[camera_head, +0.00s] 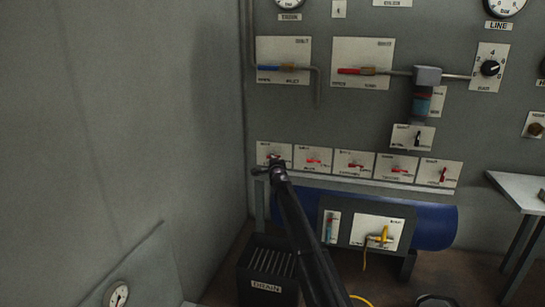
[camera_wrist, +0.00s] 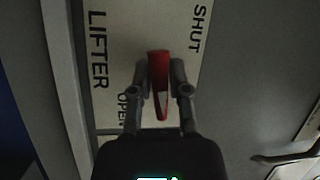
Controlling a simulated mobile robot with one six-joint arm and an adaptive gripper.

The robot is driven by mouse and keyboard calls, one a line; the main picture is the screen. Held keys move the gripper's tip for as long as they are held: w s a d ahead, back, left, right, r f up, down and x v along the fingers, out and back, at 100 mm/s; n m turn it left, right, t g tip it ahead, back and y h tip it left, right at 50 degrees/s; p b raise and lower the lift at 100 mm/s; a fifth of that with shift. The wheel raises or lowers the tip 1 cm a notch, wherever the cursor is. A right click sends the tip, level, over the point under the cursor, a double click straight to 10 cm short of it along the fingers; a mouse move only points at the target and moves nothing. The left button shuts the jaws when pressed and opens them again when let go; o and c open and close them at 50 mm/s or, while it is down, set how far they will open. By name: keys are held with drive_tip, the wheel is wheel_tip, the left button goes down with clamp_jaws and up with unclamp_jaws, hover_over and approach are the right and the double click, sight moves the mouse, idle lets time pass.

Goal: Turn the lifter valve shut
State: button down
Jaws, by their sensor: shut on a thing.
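The lifter valve is on the leftmost plate (camera_head: 263,149) of the low row in the head view. In the wrist view its plate (camera_wrist: 112,30) bears the words LIFTER, SHUT and OPEN, turned sideways. The red valve handle (camera_wrist: 159,75) runs nearly up and down in that picture. Its lower end is near the word OPEN, and SHUT is off to the upper right. My gripper (camera_wrist: 160,88) has one finger on each side of the handle and is shut on it. In the head view my gripper (camera_head: 275,161) covers part of this valve.
Several similar plates with red handles (camera_head: 313,161) stand in a row to the right; the rightmost handle (camera_head: 443,174) is upright. A ledge (camera_head: 350,181) runs below them. A blue tank (camera_head: 434,225) and a DRAIN box (camera_head: 265,289) are lower. A grey wall is close on the left.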

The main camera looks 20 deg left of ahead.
drive_tip(key=shift+w+r+n+g+p, duration=0.1)
drive_tip(key=shift+n+g+p, duration=0.55)
drive_tip(key=shift+n, duration=0.55)
drive_tip(key=shift+n+p, duration=0.4)
drive_tip(key=shift+n, duration=0.1)
drive_tip(key=shift+n+g, duration=0.25)
drive_tip(key=shift+n, duration=0.05)
drive_tip(key=n+g+h+p, duration=0.1)
drive_tip(key=n+p, duration=0.2)
drive_tip(key=shift+r+h, duration=0.1)
drive_tip(key=shift+h, duration=0.2)
drive_tip(key=n+g+h+p, duration=0.1)
drive_tip(key=n+p, duration=0.1)
drive_tip(key=n, duration=0.1)
drive_tip(key=shift+n+h+p, duration=0.3)
drive_tip(key=shift+h+p, duration=0.05)
drive_tip(key=shift+h, duration=0.05)
drive_tip(key=shift+f+n+g+h+p, duration=0.15)
drive_tip(key=shift+n+h+p, duration=0.2)
drive_tip(key=shift+n, duration=0.25)
drive_tip(key=shift+f+n+g+h+p, duration=0.1)
drive_tip(key=shift+n+g+h+p, duration=0.1)
drive_tip(key=shift+n+h, duration=0.35)
